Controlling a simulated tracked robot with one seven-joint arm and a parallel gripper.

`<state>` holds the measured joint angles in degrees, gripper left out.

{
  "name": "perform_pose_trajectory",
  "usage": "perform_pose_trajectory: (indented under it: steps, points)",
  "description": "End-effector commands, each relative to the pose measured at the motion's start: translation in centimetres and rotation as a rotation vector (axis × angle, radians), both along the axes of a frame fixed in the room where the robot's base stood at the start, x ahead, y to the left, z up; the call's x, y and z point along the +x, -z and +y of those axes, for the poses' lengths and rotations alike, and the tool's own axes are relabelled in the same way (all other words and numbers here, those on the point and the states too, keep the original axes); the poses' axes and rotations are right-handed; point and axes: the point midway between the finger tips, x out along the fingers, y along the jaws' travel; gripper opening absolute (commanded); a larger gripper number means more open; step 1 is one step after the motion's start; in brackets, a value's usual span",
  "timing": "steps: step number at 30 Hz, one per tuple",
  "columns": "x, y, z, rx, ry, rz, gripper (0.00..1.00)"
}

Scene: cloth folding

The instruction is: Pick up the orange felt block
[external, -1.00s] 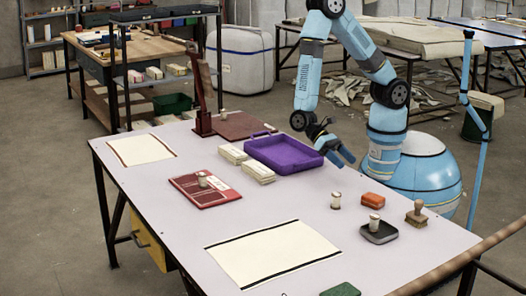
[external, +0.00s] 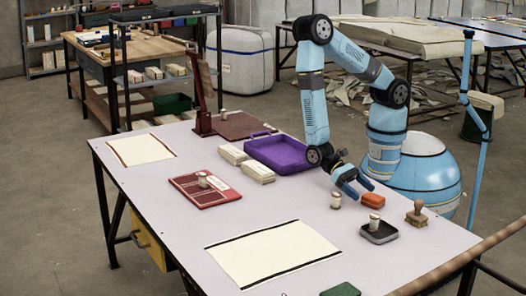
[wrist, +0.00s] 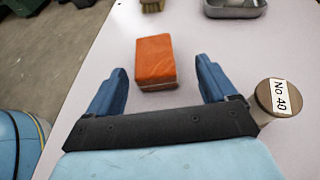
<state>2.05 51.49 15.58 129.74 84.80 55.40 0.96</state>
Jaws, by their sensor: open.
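The orange felt block (external: 372,200) lies flat on the table near its right edge. In the wrist view the orange felt block (wrist: 155,61) sits ahead of and between my two blue fingers. My gripper (external: 360,188) is open and empty, just left of the block in the external view. In the wrist view my gripper (wrist: 156,82) has its fingers spread on either side of the block's near end, with gaps on both sides.
A small cylinder labelled "No 40" (wrist: 279,97) stands close to the right finger; the external view shows a small cylinder (external: 336,200) there. A purple tray (external: 283,156) lies behind.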

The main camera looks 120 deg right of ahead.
Motion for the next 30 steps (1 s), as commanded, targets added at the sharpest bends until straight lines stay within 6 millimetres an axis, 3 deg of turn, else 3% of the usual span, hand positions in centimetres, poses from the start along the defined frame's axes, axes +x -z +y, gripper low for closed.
perform_pose_trajectory:
  steps: [7, 16, 26, 30]
  points:
    - [-0.6, 0.6, 1.4, 0.001, -0.002, 0.002, 0.85]
    - [-1.8, 2.0, 4.6, 0.000, -0.001, 0.002, 0.85]
    - [-1.9, 2.2, 5.1, 0.000, 0.000, 0.001, 0.85]
    - [-1.9, 2.2, 5.1, 0.000, 0.000, 0.001, 0.72]
